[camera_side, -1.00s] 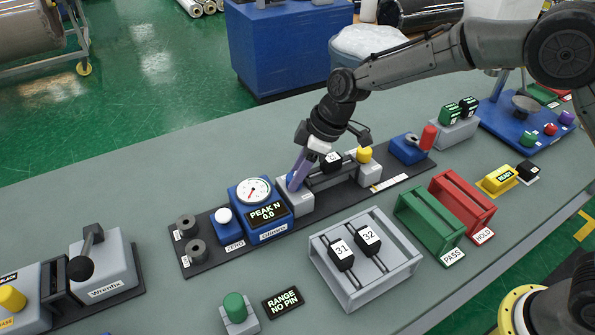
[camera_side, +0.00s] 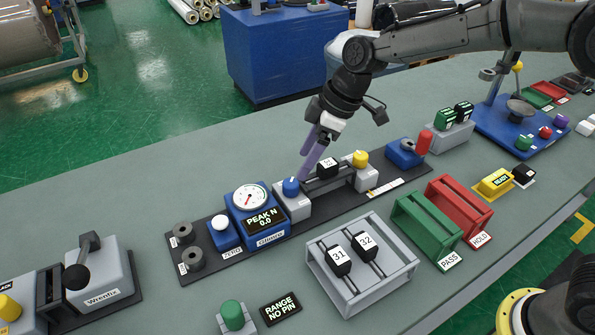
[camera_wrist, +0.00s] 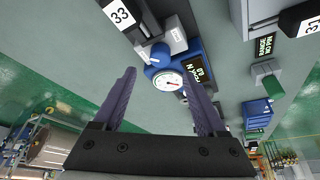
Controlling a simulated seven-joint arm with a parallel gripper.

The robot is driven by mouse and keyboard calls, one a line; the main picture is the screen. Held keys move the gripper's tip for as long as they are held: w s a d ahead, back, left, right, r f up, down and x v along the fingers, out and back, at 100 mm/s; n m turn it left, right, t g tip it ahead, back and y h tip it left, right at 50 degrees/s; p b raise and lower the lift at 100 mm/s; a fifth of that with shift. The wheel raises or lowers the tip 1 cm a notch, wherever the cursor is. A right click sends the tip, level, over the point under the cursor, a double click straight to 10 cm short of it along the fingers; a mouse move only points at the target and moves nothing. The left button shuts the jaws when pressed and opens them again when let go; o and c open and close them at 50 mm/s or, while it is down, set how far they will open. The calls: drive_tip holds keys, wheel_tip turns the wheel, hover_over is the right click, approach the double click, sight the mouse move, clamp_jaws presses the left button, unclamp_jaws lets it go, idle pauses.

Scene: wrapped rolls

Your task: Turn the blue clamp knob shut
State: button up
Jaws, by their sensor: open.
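The blue clamp knob (camera_side: 291,186) sits on a grey clamp block (camera_side: 296,206) beside the gauge unit; it also shows in the wrist view (camera_wrist: 160,52), with a pale pointer mark on top. My gripper (camera_side: 304,166), with purple fingers, is open and empty just above and behind the knob, tilted. In the wrist view the knob lies ahead, between the two finger lines, and the fingers look apart from it. A black block (camera_side: 327,167), labelled 33 in the wrist view, sits between the blue-knob clamp and the yellow-knob clamp (camera_side: 361,158).
The gauge unit (camera_side: 266,229) reads PEAK N 0.0. A grey rack (camera_side: 352,289) holds blocks 31 and 32 in front. A sign (camera_side: 281,308) reads RANGE NO PIN. Green PASS (camera_side: 418,231) and red HOLD (camera_side: 457,208) trays stand right. The bench behind the fixture is clear.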

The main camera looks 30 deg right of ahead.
sight(291, 182)
drive_tip(key=v, duration=0.7)
drive_tip(key=w+a+f+n, duration=0.1)
drive_tip(key=f, duration=0.3)
drive_tip(key=w+a+f+n+g, duration=0.1)
drive_tip(key=a+f+n, duration=0.1)
drive_tip(key=f, duration=0.2)
drive_tip(key=w+a+f+n, duration=0.1)
drive_tip(key=f, duration=0.4)
drive_tip(key=shift+w+a+g+y, duration=0.1)
drive_tip(key=shift+a+g+y, duration=0.15)
drive_tip(key=shift+g+y, duration=0.05)
clamp_jaws()
idle(0.5)
